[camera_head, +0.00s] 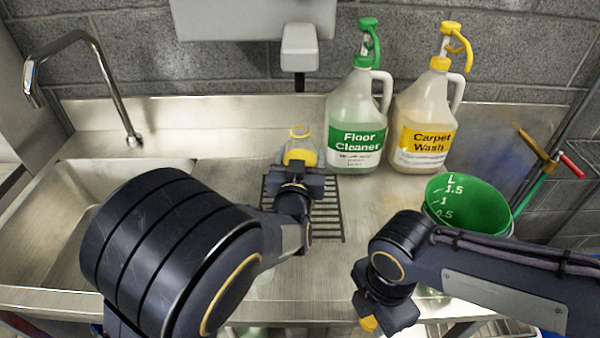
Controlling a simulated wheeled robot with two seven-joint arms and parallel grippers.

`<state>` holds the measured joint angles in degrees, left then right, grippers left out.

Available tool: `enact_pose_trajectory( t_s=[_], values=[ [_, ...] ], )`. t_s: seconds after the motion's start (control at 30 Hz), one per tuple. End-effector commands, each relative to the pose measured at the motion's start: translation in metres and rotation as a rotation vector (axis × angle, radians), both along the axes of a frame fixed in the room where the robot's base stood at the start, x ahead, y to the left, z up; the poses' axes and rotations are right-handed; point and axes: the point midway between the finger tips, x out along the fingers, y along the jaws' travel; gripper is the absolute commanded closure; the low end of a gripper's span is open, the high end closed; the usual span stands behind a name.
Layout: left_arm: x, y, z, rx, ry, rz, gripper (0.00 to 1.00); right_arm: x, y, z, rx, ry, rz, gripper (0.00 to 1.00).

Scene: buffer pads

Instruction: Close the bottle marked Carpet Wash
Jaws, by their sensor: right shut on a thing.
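A small clear bottle (301,147) with a yellow band stands near the sink's drain grid. Its label is not readable from here. My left gripper (300,172) is at its near side, with dark fingers close around its lower part; their grip is hidden. A large white jug (424,116) with a yellow label reading Carpet Wash and a yellow pump top stands at the back right. My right gripper (374,318) is low at the front, shut on a small yellow thing (369,323), perhaps a cap, mostly hidden by the fingers.
A Floor Cleaner jug (355,118) with a green pump stands left of the Carpet Wash jug. A green measuring jug (467,203) stands at the right, behind my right forearm. The sink basin (75,215) and tap (85,70) are at the left. A dark grid (328,222) lies mid-counter.

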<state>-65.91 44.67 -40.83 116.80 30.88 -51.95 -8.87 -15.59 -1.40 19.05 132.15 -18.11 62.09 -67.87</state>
Motion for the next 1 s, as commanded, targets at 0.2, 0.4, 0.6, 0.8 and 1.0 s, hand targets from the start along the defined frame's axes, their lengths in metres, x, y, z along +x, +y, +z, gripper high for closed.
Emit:
enact_pose_trajectory(
  t_s=[0.2,0.4,0.6,0.8,1.0],
  values=[
    [0.000,0.000,0.002,-0.002,-0.004,0.000,0.78,0.000,0.000,0.000,0.000,0.000,0.000,0.83],
    [0.000,0.000,0.007,-0.003,-0.005,0.000,0.78,0.000,0.000,0.001,0.000,0.000,0.000,0.83],
    [0.000,-0.001,0.019,-0.004,-0.007,0.000,0.78,0.000,0.000,0.003,0.000,0.000,0.000,0.83],
    [-0.001,-0.001,0.037,-0.005,-0.007,-0.001,0.78,0.000,0.000,0.007,0.000,0.000,0.000,0.83],
    [-0.017,-0.001,0.055,-0.006,-0.005,-0.002,0.78,0.000,0.000,0.010,0.000,0.000,0.000,0.83]
  ],
)
